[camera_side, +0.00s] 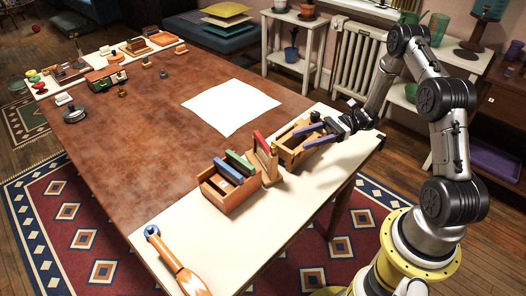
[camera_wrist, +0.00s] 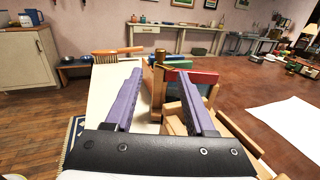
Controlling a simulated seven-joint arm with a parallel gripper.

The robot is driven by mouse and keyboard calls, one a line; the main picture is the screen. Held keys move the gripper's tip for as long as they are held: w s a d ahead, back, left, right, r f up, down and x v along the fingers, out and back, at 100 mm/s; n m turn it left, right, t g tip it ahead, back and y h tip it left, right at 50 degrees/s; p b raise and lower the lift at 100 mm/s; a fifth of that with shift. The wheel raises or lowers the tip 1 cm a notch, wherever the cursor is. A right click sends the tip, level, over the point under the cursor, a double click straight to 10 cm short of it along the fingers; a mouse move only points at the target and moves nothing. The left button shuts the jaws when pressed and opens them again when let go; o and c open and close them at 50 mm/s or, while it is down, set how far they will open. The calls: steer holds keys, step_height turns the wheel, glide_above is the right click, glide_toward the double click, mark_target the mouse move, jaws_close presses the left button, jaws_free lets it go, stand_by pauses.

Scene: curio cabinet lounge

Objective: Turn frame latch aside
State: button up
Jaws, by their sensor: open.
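A small upright wooden frame (camera_side: 274,166) with a red panel (camera_side: 261,143) stands on the cream strip of the table. In the wrist view the red panel (camera_wrist: 200,76) shows beyond my fingers, beside a wooden post with a dark brass knob (camera_wrist: 160,55) on top. The knob may be the latch; I cannot tell its turn. My gripper (camera_side: 303,136) has two purple fingers, spread and empty, pointing toward the frame from the right. In the wrist view my gripper (camera_wrist: 159,74) has the knob just beyond and between its fingertips. No contact is visible. My right finger hides part of the frame.
A wooden box (camera_side: 217,199) with blue and green panels stands just left of the frame. An open wooden box (camera_side: 287,157) sits beneath my fingers. A wooden-handled tool (camera_side: 175,262) lies at the near end. White paper (camera_side: 231,106) lies on clear brown tabletop.

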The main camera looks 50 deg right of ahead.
mark_target(275, 147)
steer(key=x, duration=1.3)
steer(key=shift+a, duration=0.3)
steer(key=shift+w, duration=0.15)
jaws_close()
